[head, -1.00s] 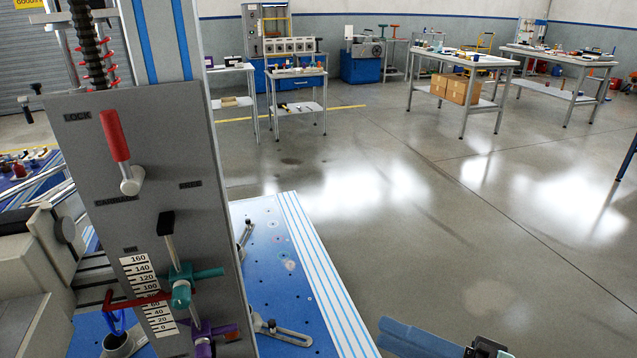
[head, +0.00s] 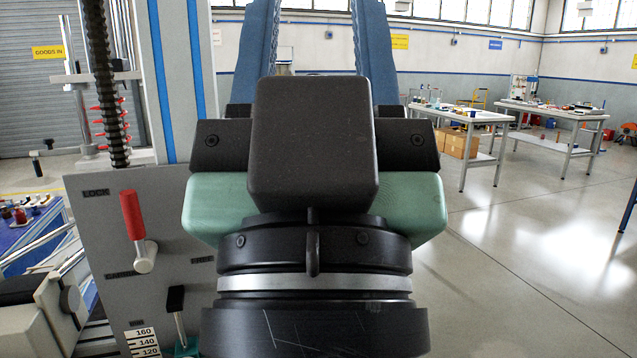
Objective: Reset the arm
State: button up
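My gripper (head: 318,25) fills the middle of the head view, close to the camera and pointing up. Its two blue fingers stand well apart with only background visible between them, so it is open and empty. Their tips run to or past the top edge. The green and black gripper body hides part of the machine and the room behind it.
A grey machine panel (head: 95,225) with a red-handled lever (head: 133,215) and a millimetre-like scale (head: 142,342) stands at left. A tall threaded screw (head: 99,80) rises beside it. Worktables (head: 465,116) stand at back right. The floor (head: 530,250) at right is clear.

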notch_tip(320, 180, up, 15)
jog(key=p, duration=1.2)
jog(key=shift+w+d+r+p, duration=0.15)
jog(key=shift+p, duration=0.15)
